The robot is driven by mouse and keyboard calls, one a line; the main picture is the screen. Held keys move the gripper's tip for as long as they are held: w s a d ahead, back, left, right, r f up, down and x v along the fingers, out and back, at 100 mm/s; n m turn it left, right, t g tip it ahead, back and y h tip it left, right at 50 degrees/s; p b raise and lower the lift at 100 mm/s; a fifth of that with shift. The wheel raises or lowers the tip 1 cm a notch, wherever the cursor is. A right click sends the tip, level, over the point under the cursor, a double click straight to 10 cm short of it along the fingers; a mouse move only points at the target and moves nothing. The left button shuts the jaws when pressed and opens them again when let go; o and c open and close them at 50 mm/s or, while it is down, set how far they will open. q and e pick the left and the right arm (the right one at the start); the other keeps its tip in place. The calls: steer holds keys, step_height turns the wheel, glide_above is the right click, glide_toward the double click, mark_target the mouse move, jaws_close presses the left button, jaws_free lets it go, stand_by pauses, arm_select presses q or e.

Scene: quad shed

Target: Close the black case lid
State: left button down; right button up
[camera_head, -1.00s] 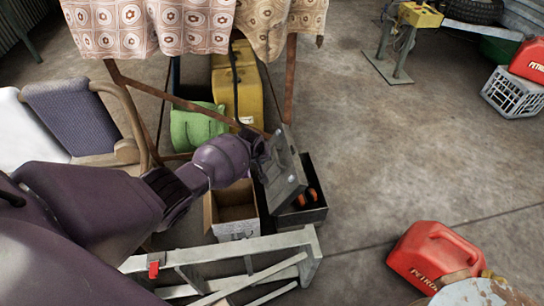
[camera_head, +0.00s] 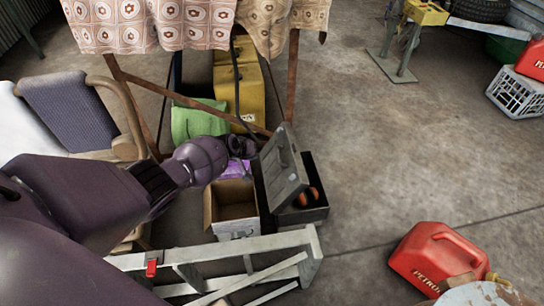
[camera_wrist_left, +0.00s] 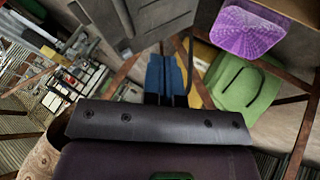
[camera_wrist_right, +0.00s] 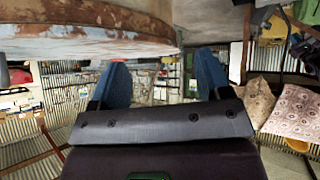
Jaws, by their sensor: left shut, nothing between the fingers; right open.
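The black case (camera_head: 318,212) stands on the floor with its lid (camera_head: 284,172) raised on the left side, tilted. Orange items show inside the case. My left gripper (camera_head: 248,146) is at the upper left of the lid, on its outer side. In the left wrist view the blue fingers (camera_wrist_left: 165,75) are together and empty, and the grey panel (camera_wrist_left: 140,18) at the top looks like the lid. Whether the fingers touch it, I cannot tell. My right gripper (camera_wrist_right: 164,82) is open and empty, seen only in the right wrist view, away from the case.
An open cardboard box (camera_head: 232,208) stands left of the case, with a purple item (camera_head: 237,170) behind it. A green bag (camera_head: 198,122) and yellow container (camera_head: 240,90) lie under the cloth-covered table. A grey metal stand (camera_head: 220,250) is in front. Floor to the right is clear up to a red petrol can (camera_head: 432,255).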

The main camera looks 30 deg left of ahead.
mark_target(278, 155)
arm_select(q)
steer(key=w+d+f+b, duration=0.4)
steer(key=w+f, duration=0.1)
steer(key=w, duration=0.1)
steer(key=shift+w+d+f, duration=0.25)
steer(key=shift+w+f, duration=0.1)
steer(key=shift+f, duration=0.05)
arm_select(e)
steer(key=shift+w+a+f+n+t+y, duration=0.1)
steer(key=shift+w+a+n+t+y, duration=0.1)
steer(key=shift+w+a+n, duration=0.25)
steer(key=shift+w+a+n+t+y, duration=0.1)
steer(key=shift+w+a+n+t, duration=0.2)
steer(key=shift+w, duration=0.35)
steer(key=shift+d, duration=0.15)
arm_select(q)
steer(key=shift+w+d+f+b, duration=0.25)
steer(key=shift+w+d+b, duration=0.3)
steer(key=shift+d, duration=0.25)
steer(key=shift+w+d, duration=0.2)
steer(key=shift+d, duration=0.05)
steer(key=shift+w+r, duration=0.1)
steer(key=shift+r, duration=0.1)
arm_select(e)
steer(key=shift+f, duration=0.15)
